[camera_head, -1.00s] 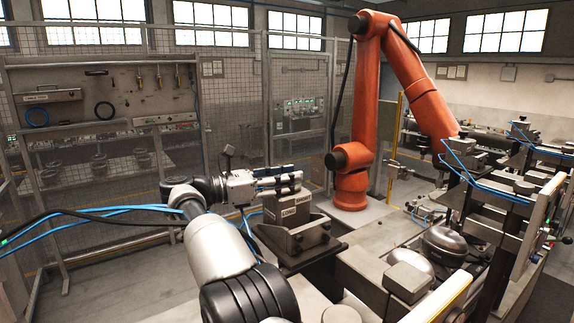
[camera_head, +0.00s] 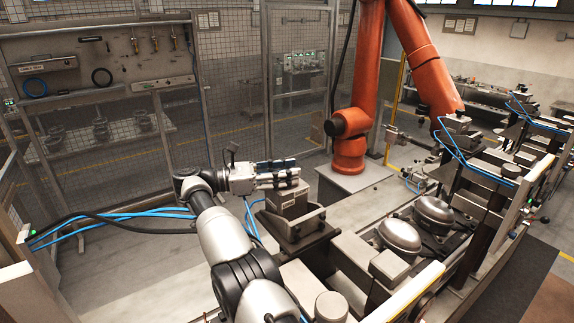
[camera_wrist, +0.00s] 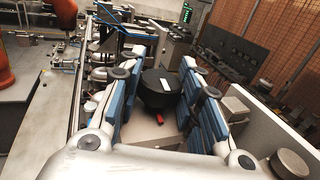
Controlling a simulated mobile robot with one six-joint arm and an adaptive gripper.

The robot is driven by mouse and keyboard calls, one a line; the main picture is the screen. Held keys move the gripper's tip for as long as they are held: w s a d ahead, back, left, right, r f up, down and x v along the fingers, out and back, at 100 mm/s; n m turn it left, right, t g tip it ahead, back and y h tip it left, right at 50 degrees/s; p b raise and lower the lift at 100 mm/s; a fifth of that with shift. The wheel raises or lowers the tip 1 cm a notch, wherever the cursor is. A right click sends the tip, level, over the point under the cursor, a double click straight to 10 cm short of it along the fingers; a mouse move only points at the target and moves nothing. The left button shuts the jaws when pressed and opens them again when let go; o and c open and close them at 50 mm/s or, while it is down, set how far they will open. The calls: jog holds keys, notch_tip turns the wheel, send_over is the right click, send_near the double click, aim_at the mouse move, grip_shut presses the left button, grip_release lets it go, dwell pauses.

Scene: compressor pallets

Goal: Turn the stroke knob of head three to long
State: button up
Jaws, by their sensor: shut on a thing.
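A grey block (camera_head: 287,203) carrying stroke labels stands on a dark bracket in the head view; the label text is hard to read now. My gripper (camera_head: 297,172) lies across the top of this block and hides the knob there. In the wrist view, a dark round knob (camera_wrist: 158,88) with a small white mark sits between the blue-padded fingers of my gripper (camera_wrist: 161,70). The fingers are shut on it, one on each side. A red pointer (camera_wrist: 160,119) shows at the knob's lower edge, toward the wrist. I cannot tell which label it points to.
The dark bracket (camera_head: 302,238) sits at the end of a pale bench with metal domes (camera_head: 400,236) to the right. An orange robot arm (camera_head: 350,122) stands behind. A wire-mesh fence (camera_head: 235,95) closes off the back. Open floor lies left of my arm.

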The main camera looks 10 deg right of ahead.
jog(key=shift+r, duration=0.1)
dwell(0.3)
jog(key=o, duration=0.9)
jog(key=shift+a, duration=0.15)
jog(key=shift+o, duration=0.9)
jog(key=shift+w+f+b, duration=0.15)
jog(key=shift+f+b, duration=0.25)
jog(key=shift+b, duration=1.4)
jog(key=n+t+b, duration=0.1)
jog(key=t+b, duration=0.1)
jog(key=b, duration=0.5)
jog(key=shift+b, duration=0.35)
jog(key=n+t+y+b, duration=0.1)
jog(key=n+t+b, duration=0.1)
jog(key=b, duration=0.7)
jog(key=shift+t, duration=0.8)
